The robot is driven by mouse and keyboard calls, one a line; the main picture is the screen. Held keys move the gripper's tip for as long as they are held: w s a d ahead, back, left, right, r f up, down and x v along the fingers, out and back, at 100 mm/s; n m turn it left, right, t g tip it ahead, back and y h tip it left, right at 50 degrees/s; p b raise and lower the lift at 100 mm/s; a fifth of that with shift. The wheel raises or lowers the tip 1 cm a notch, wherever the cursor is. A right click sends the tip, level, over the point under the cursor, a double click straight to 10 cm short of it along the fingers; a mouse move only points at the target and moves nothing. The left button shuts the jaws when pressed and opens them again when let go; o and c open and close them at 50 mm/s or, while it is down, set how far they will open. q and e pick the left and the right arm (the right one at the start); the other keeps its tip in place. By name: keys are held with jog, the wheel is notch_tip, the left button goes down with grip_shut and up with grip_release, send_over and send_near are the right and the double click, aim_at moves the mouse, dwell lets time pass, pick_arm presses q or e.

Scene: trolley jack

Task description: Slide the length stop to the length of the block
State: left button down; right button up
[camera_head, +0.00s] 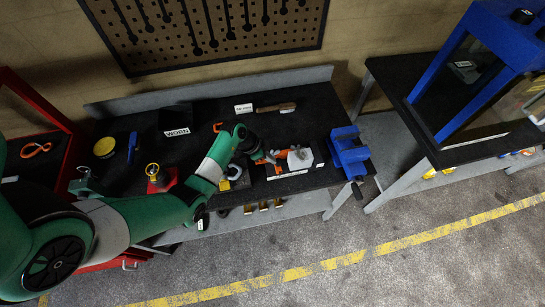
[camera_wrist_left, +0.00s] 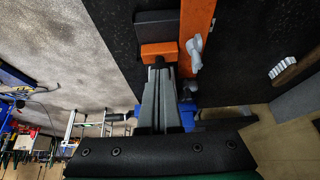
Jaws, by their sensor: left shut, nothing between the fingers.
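The fixture with orange parts (camera_head: 283,139) lies on the black bench top, right of my left gripper (camera_head: 264,158). A light grey block (camera_head: 300,159) sits at its right part. In the left wrist view an orange rail (camera_wrist_left: 198,20) runs up the picture, with an orange stop piece (camera_wrist_left: 159,49) beside it and a pale grey lever (camera_wrist_left: 195,52). My left gripper (camera_wrist_left: 159,64) is shut and empty, its tips at the near edge of the orange stop piece; whether they touch it is unclear. The grey block is not clearly seen there. My right gripper is out of view.
A blue vise (camera_head: 349,152) stands right of the fixture at the bench edge. A black bin (camera_head: 177,122) marked WORN and a wooden-handled brush (camera_head: 276,107) lie behind. A red-based item (camera_head: 160,180) stands left, near my arm.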

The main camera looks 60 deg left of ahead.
aim_at(280, 160)
pick_arm(q)
jog(key=shift+w+d+b, duration=0.25)
jog(key=shift+w+b, duration=0.05)
jog(key=shift+w, duration=0.8)
jog(key=shift+w+d+b, duration=0.25)
jog(key=shift+w+b, duration=0.05)
jog(key=shift+w, duration=0.8)
jog(key=r+p, duration=0.2)
jog(key=p, duration=0.1)
jog(key=r+p, duration=0.2)
jog(key=p, duration=0.1)
jog(key=s+r+p, duration=0.1)
jog(key=r+p, duration=0.1)
jog(key=p, duration=0.1)
jog(key=shift+a+r, duration=0.1)
jog(key=shift+a, duration=0.05)
